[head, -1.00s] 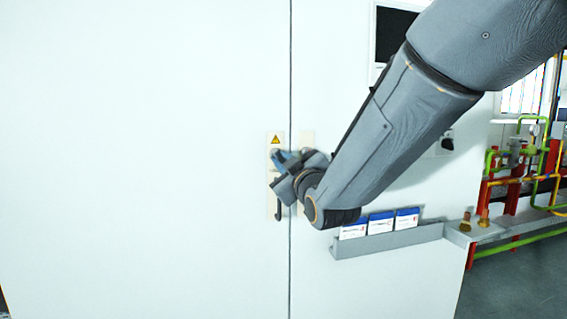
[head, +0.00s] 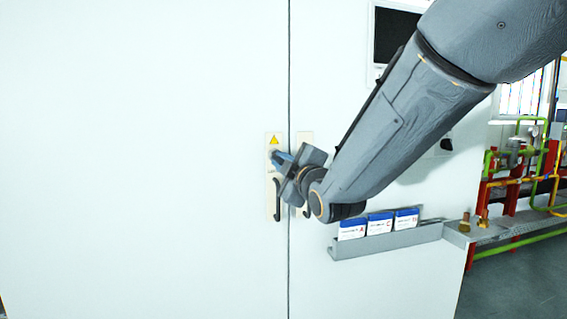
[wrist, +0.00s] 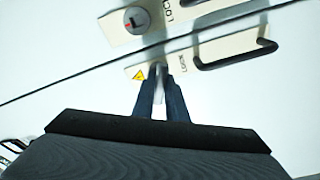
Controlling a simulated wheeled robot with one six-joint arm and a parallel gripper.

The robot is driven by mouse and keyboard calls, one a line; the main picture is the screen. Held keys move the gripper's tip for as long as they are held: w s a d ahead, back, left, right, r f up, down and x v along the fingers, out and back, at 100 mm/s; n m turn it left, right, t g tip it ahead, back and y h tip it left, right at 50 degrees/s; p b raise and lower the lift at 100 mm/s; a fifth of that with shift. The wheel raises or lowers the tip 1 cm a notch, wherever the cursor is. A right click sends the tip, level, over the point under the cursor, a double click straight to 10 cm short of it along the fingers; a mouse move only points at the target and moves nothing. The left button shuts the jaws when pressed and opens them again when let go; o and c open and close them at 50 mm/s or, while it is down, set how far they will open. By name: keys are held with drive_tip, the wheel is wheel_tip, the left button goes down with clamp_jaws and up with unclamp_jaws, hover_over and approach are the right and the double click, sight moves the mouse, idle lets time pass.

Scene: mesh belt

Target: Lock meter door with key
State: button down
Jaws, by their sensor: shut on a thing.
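My gripper (head: 276,155) is at the left door's lock plate (head: 269,181), just below its yellow warning triangle (head: 273,140). In the wrist view the two dark fingers (wrist: 159,88) are close together, with a thin pale piece (wrist: 159,104) between them that looks like the key. The fingertips reach the plate beside the triangle and hide the lock there, so I cannot tell how deep the key sits. The left door's black handle (head: 277,201) is below the gripper. The other plate (wrist: 176,17) has a round lock cylinder (wrist: 137,20) with a red mark.
A vertical seam (head: 290,70) divides the two white doors. A grey rack (head: 385,242) with several blue-and-white cards (head: 380,223) is on the right door. Coloured pipes (head: 515,165) stand at the far right. The left door is otherwise clear.

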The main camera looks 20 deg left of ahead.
drive_tip(key=shift+s+a+f+n, duration=0.15)
drive_tip(key=shift+a+f+n, duration=0.05)
drive_tip(key=shift+n, duration=0.8)
drive_tip(key=n, duration=0.3)
drive_tip(key=shift+f+n+g+b, duration=0.1)
drive_tip(key=shift+n+g+b, duration=0.25)
drive_tip(key=shift+n+g, duration=0.05)
drive_tip(key=c, duration=1.7)
unclamp_jaws()
drive_tip(key=shift+a, duration=0.1)
drive_tip(key=shift+o, duration=0.2)
